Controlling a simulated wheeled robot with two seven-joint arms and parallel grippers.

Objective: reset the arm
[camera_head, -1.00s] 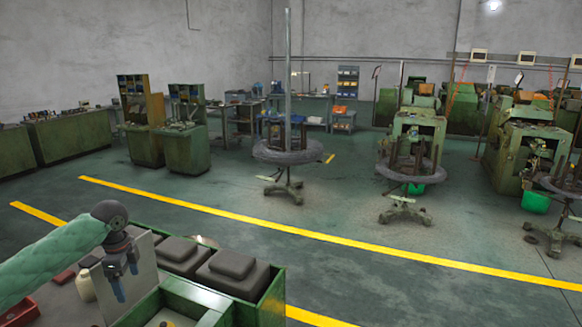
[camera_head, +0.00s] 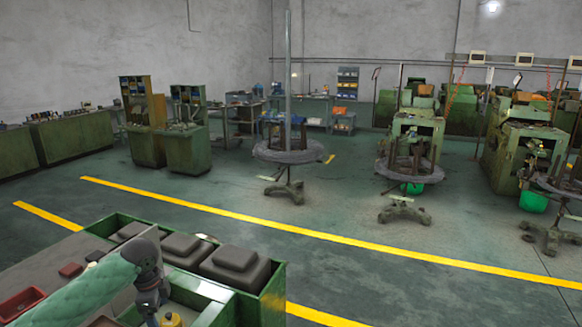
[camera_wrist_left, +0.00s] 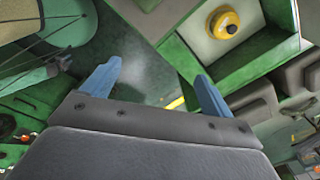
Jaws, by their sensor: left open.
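My left arm, in a green sleeve, comes in from the bottom left of the head view. My left gripper (camera_head: 152,312) hangs over the green-walled workbench, partly cut off by the bottom edge. In the left wrist view my left gripper (camera_wrist_left: 158,76) has its two blue fingers wide apart, with nothing between them. My right gripper is not in view.
A yellow round object (camera_wrist_left: 224,24) sits in a green compartment; it also shows in the head view (camera_head: 171,320). Dark grey lidded boxes (camera_head: 236,264) stand in the green bin (camera_head: 273,298). A red tray (camera_head: 20,304) lies left. Machines stand beyond open floor.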

